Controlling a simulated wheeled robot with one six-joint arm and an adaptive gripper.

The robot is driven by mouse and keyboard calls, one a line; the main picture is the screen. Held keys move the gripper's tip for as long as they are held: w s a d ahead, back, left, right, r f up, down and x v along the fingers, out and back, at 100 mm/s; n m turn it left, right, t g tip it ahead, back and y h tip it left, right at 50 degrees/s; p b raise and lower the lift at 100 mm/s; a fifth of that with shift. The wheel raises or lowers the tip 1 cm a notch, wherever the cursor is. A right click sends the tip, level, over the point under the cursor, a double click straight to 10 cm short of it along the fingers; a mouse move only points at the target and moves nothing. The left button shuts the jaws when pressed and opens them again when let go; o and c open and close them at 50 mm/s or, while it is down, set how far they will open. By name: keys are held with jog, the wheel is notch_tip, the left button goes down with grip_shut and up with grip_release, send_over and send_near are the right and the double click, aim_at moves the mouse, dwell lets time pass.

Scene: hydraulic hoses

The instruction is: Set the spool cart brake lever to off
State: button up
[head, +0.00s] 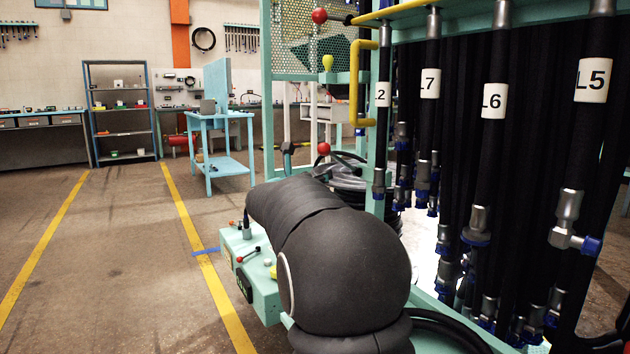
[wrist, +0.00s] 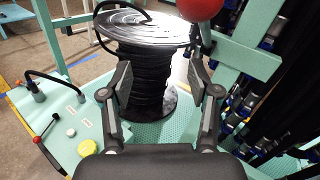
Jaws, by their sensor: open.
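A lever with a red ball knob (head: 323,148) stands beside the black hose spool (head: 348,180) in the head view. In the wrist view a large red knob (wrist: 202,8) shows at the top edge, close to the spool's upper flange (wrist: 143,27); its rod is mostly hidden. My gripper (wrist: 160,80) is open and empty, its two fingers apart in front of the spool's wound hose (wrist: 140,65), below the red knob. In the head view my arm hides the gripper. No brake label is readable, so I cannot tell the lever's setting.
A teal control box (head: 262,285) carries a small red-tipped lever (wrist: 37,140), a yellow knob (wrist: 87,148) and a black looped cable (wrist: 55,80). Another red knob (head: 319,16) sits higher on the frame. Labelled hoses (head: 494,100) hang at right. Open floor (head: 130,240) lies left.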

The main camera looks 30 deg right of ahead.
jog(key=shift+w+a+f, duration=0.1)
jog(key=shift+f, duration=0.05)
jog(key=c, duration=0.5)
jog(key=shift+n+y, duration=0.4)
jog(key=shift+n, duration=0.2)
jog(key=f, duration=0.1)
jog(key=w+a+f, duration=0.1)
jog(key=f, duration=0.1)
jog(key=w+f, duration=0.1)
jog(key=shift+w+a+f, duration=0.25)
jog(key=shift+a+f, duration=0.15)
grip_shut()
notch_tip(320, 180, down, 6)
jog(key=a+n+h, duration=0.1)
jog(key=h, duration=0.1)
jog(key=s+a+r+m+g+h, duration=0.3)
jog(key=s+a+r+h, duration=0.15)
jog(key=s+h, duration=0.35)
jog(key=x, duration=0.7)
jog(key=a+r+x, duration=0.1)
jog(key=x, duration=0.3)
jog(key=shift+w+d+r, duration=0.1)
jog(key=shift+w+r, duration=0.15)
jog(key=shift+w, duration=0.15)
jog(key=shift+w+d+r+p, duration=0.1)
jog(key=shift+w+r+p, duration=0.2)
jog(key=shift+r, duration=0.35)
